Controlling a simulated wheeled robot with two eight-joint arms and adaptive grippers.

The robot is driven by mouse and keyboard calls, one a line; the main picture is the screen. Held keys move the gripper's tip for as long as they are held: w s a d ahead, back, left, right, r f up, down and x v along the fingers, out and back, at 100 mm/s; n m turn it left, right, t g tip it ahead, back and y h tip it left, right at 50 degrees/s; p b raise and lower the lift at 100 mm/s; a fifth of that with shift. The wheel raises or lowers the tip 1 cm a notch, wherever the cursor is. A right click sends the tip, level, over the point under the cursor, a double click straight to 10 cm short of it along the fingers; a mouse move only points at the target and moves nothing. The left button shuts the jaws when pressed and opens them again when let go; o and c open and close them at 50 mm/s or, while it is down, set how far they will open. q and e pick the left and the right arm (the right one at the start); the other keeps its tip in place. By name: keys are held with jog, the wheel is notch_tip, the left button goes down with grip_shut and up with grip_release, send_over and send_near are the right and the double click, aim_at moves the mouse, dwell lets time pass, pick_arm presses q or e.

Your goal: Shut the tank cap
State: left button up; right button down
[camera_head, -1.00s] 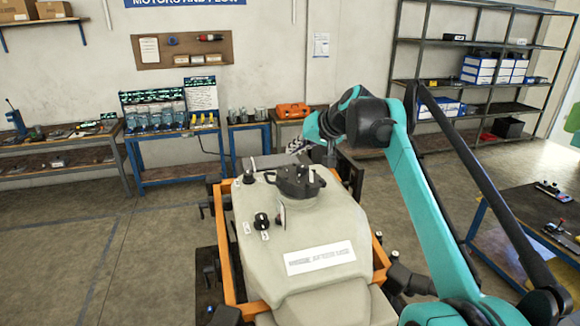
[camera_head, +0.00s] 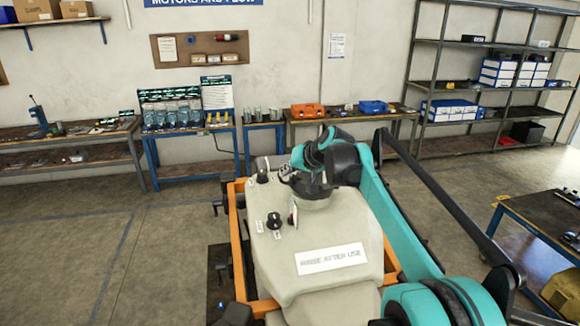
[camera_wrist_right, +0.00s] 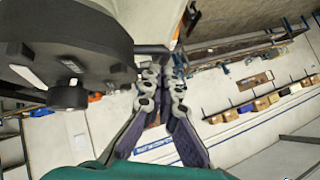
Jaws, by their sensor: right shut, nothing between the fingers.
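The tank cap (camera_head: 316,193) is a dark round part on top of the pale grey-beige tank (camera_head: 290,272). My right arm partly covers it in the head view, and I cannot tell there how far it is closed. In the right wrist view the cap (camera_wrist_right: 40,50) is a large dark disc with a black knob, left of the fingers. My right gripper (camera_head: 286,172) is at the cap's far left edge in the head view. Its fingers (camera_wrist_right: 163,83) are shut and empty, beside the disc; contact is unclear. My left gripper is out of view.
An orange frame (camera_head: 240,262) surrounds the tank. Benches (camera_head: 186,170) line the back wall, and a table (camera_head: 550,228) stands at the right. Floor at left is clear.

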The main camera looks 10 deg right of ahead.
aim_at(282, 182)
jog(key=shift+n+h, duration=0.3)
jog(key=shift+h, duration=0.3)
jog(key=f, duration=0.2)
jog(key=a+f+b, duration=0.1)
jog(key=f, duration=0.1)
jog(key=shift+a+f+b, duration=0.15)
jog(key=shift+a+b, duration=0.05)
jog(key=shift+b, duration=0.1)
jog(key=shift+s+a+f, duration=0.1)
jog(key=shift+f, duration=0.25)
jog(key=shift+r, duration=0.1)
